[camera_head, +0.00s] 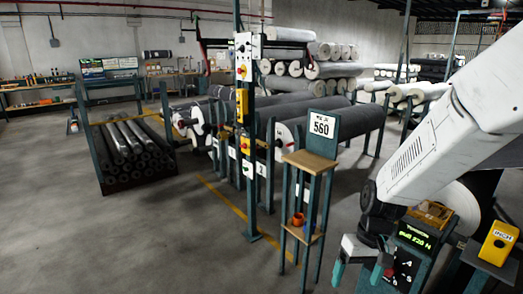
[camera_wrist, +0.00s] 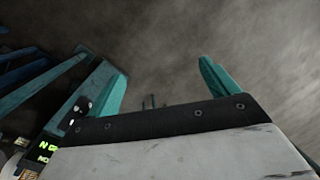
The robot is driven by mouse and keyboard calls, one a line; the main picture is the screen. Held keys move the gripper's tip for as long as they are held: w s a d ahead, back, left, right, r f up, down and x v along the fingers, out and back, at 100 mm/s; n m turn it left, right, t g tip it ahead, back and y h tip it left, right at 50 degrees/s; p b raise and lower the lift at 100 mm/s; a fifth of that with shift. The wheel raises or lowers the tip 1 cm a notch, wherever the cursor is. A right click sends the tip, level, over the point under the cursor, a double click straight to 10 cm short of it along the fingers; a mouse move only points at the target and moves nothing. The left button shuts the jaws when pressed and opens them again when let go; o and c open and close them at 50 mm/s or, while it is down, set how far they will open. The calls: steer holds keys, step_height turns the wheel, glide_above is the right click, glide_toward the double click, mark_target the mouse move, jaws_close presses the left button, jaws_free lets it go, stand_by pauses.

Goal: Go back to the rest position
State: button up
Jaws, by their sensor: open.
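My gripper (camera_head: 357,273) is at the lower right of the head view, low in front of the control box and pointing down. Its two teal fingers are apart. No object is held. My white arm reaches in from the right edge of the head view.
A control box (camera_head: 412,238) with a green display stands close beside my gripper, with a yellow INCH box (camera_head: 498,243) to its right. A stand with shelves (camera_head: 308,162) is to the left. Grey rolls (camera_head: 270,112) lie behind. Floor is clear at front left.

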steer(key=s+d+r+m+t+h, duration=0.1)
steer(key=s+d+r+t, duration=0.1)
steer(key=s+r, duration=1.7)
steer(key=shift+s+d+r+t+h, duration=0.25)
steer(key=shift+s+d+t+h, duration=0.15)
steer(key=shift+d, duration=0.4)
jaws_close()
